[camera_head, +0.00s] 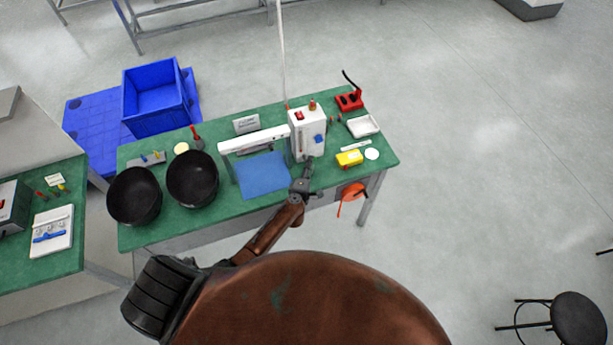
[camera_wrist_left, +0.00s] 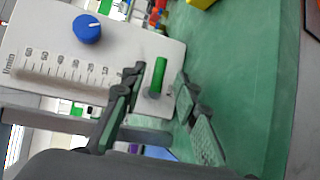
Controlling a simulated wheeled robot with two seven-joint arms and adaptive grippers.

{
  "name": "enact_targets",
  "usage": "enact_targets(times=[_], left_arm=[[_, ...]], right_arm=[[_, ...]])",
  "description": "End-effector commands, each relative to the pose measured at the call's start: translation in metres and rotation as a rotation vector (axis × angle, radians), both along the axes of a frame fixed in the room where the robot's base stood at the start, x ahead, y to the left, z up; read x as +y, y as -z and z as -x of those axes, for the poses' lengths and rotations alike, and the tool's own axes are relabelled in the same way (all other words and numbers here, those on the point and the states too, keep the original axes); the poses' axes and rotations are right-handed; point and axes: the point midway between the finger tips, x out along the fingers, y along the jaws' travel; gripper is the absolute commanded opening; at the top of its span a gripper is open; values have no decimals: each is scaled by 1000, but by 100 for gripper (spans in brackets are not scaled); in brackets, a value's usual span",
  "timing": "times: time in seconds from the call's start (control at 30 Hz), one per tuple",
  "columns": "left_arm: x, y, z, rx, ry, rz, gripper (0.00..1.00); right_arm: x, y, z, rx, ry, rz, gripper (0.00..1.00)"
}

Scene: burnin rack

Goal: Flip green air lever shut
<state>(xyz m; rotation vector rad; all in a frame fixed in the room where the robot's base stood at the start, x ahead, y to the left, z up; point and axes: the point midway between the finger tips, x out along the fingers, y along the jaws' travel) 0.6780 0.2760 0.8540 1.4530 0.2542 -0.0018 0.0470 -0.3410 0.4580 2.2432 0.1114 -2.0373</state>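The green air lever (camera_wrist_left: 158,77) is a short green handle on the front of a white panel (camera_wrist_left: 110,50) with a flow scale and a blue knob (camera_wrist_left: 87,28). The white unit (camera_head: 301,125) stands on the green bench in the head view; there the lever is hidden or too small to see. My left gripper (camera_head: 307,166) is at the unit's lower front. In the left wrist view the left gripper (camera_wrist_left: 160,70) is open, with one finger on each side of the lever. No clear contact shows. My right gripper is not in view.
The green bench (camera_head: 222,215) holds two black bowls (camera_head: 134,196) (camera_head: 192,179), a white frame (camera_head: 254,141) over a blue mat (camera_head: 262,176), a yellow block (camera_head: 349,158) and a white tray (camera_head: 363,125). An orange round thing (camera_head: 351,192) hangs at the front edge.

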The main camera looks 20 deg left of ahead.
Motion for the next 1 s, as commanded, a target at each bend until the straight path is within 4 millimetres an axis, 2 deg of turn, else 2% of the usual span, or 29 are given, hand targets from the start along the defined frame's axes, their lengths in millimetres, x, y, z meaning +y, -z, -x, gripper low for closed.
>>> enact_targets(times=[0.2, 0.43, 0.6, 1.0], left_arm=[[-6, -7, 47, 1, 0, 0, 28], [-13, -14, 85, 1, 0, -2, 28], [-15, -17, 97, 0, 1, -1, 28], [-15, -17, 99, 0, 1, -1, 28]], right_arm=[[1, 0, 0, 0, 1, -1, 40], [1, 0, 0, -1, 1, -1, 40], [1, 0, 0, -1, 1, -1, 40], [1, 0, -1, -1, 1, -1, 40]])
